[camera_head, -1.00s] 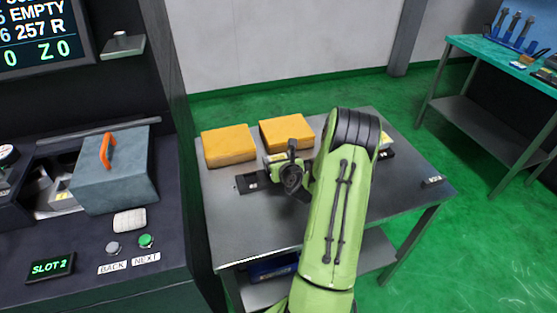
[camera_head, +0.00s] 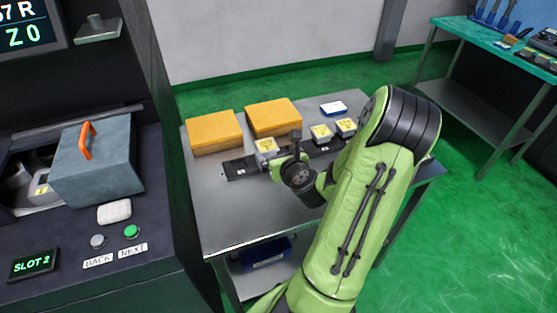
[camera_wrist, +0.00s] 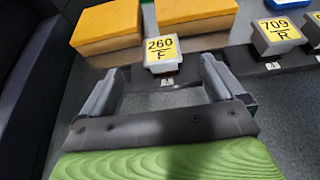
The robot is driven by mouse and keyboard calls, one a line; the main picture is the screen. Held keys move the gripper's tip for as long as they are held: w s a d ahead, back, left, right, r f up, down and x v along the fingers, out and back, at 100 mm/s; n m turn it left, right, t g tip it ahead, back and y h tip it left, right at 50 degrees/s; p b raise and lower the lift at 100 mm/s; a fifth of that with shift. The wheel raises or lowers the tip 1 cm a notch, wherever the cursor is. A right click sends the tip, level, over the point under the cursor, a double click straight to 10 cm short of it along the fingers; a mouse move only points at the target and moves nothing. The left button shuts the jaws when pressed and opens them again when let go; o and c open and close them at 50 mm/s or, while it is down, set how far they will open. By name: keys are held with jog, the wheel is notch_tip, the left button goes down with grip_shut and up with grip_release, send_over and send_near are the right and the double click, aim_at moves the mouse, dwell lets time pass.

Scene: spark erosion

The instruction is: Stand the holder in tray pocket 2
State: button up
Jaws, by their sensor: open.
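A grey block-like holder with a yellow label reading 260 F (camera_wrist: 162,55) stands upright on the dark tray strip (camera_wrist: 130,104) in the wrist view. A small white pocket tag shows in front of it, too small to read. In the head view the same holder (camera_head: 266,146) is near the left part of the tray (camera_head: 236,168). My gripper (camera_wrist: 160,68) is open, its two fingers apart on either side of the near side of the holder. My gripper (camera_head: 297,160) partly hides the tray in the head view.
Other labelled holders (camera_head: 321,131) stand further right, one reading 709 R (camera_wrist: 278,35). Two orange boxes (camera_head: 215,132) (camera_head: 273,117) lie behind the tray. A blue-and-white box (camera_head: 333,109) is at the back. The machine with a SLOT 2 display (camera_head: 33,264) stands left. The table's front is clear.

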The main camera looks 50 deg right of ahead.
jog(key=w+a+r+n+g+y, duration=0.1)
jog(key=a+n+g+y, duration=0.15)
jog(key=a+n, duration=0.8)
jog(key=w+a+r+n+g+y, duration=0.1)
jog(key=a+r+n+y, duration=0.15)
jog(key=a+n, duration=0.8)
jog(key=s+a+r+n+g, duration=0.1)
jog(key=s+a+r+n, duration=0.3)
jog(key=s+n, duration=0.4)
jog(key=s+a+r+n+g+y, duration=0.1)
jog(key=s+a+r+n, duration=0.2)
jog(key=s+a+n, duration=0.2)
jog(key=s+n, duration=0.3)
jog(key=n, duration=0.4)
jog(key=shift+s+r+n+g+y, duration=0.25)
jog(key=shift+r+n+g+y, duration=0.05)
jog(key=shift+r+n+g, duration=0.1)
notch_tip(320, 180, up, 10)
jog(key=p, duration=0.9)
jog(key=shift+f, duration=0.25)
